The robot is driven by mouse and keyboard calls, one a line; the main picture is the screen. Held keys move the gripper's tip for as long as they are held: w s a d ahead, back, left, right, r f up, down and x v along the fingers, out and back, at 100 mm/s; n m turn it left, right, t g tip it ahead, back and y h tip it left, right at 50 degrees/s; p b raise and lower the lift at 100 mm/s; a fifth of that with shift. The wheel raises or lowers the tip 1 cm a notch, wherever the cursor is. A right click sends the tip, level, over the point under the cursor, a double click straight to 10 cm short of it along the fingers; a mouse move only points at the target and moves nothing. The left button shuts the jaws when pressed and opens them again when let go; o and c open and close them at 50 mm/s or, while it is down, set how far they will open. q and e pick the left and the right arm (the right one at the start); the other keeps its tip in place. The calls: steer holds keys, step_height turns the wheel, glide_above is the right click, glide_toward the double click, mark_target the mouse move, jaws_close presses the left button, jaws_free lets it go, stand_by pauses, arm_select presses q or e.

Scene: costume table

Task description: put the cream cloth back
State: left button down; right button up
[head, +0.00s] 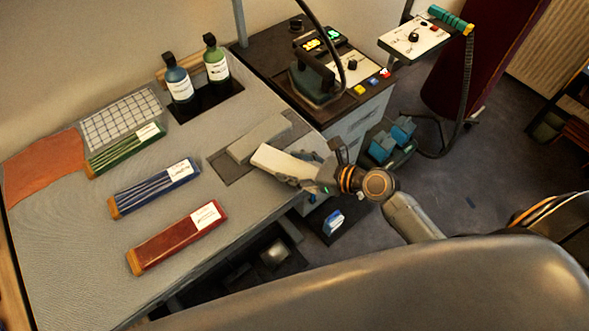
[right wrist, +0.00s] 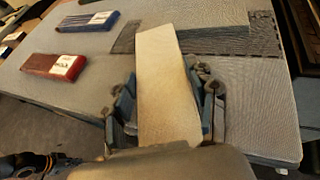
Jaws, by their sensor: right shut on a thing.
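The cream cloth (head: 283,162) is a long, flat, folded block. My right gripper (head: 308,172) is shut on its near end, at the right edge of the table. In the right wrist view the cream cloth (right wrist: 165,85) stands out between the two fingers of my right gripper (right wrist: 166,108), its far end over the dark grey mat (right wrist: 124,42). That mat also shows in the head view (head: 230,172), with a grey folded cloth (head: 258,138) lying on it just behind the cream one. I cannot tell whether the cream cloth touches the mat. My left gripper is out of view.
Green (head: 125,150), blue (head: 152,188) and red (head: 177,237) packs lie on the table's left half. Two bottles (head: 178,82) (head: 215,62) stand on a black mat at the back. A dark cabinet with an iron (head: 316,80) adjoins the table's right side.

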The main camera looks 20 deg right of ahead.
steer(key=shift+f, duration=0.95)
steer(key=shift+f, duration=0.15)
steer(key=o, duration=1.1)
steer(key=shift+s+r, duration=0.1)
steer(key=shift+r, duration=0.1)
steer(key=shift+b+v, duration=0.95)
steer(key=shift+v, duration=5.05)
